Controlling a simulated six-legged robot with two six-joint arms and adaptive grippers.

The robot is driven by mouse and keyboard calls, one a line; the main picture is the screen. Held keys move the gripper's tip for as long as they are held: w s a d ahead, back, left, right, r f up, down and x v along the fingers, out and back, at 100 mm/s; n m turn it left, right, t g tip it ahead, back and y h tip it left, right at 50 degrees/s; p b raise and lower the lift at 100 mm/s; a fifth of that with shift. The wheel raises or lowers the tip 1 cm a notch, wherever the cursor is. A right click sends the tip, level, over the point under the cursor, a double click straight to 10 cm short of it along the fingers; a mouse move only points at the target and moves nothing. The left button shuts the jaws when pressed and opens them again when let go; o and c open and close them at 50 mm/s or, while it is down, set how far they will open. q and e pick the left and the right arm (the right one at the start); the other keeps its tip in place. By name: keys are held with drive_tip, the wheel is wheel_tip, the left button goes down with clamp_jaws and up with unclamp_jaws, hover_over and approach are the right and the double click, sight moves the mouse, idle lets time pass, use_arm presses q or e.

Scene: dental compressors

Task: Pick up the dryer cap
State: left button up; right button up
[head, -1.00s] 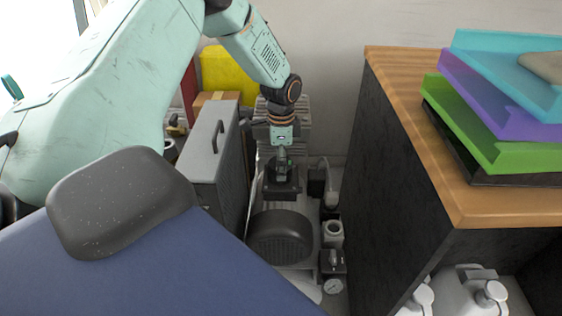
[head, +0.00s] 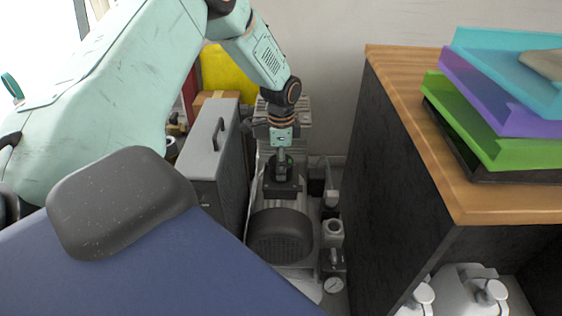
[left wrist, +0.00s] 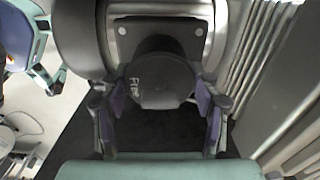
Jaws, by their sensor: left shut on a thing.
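The dryer cap is a dark, round cap (left wrist: 160,82) with pale lettering at its left side. In the left wrist view it sits between the two fingers of my left gripper (left wrist: 160,98), which is shut on it. In the head view my left gripper (head: 282,168) reaches straight down over the compressor (head: 281,238), behind its round dark motor end. The cap is too small and covered there to tell from the dark block under the fingers. I cannot tell whether the cap is lifted clear of its seat.
A grey case with a handle (head: 206,150) stands close left of the compressor. A dark cabinet with a wooden top (head: 400,100) stands close on the right, with stacked coloured trays (head: 500,105). A gauge (head: 334,285) and small fittings lie between. The gap is narrow.

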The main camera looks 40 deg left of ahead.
use_arm(q)
drive_tip(key=shift+c, duration=0.3)
wheel_tip(320, 180, up, 10)
drive_tip(key=p, duration=0.4)
drive_tip(key=shift+f, duration=0.1)
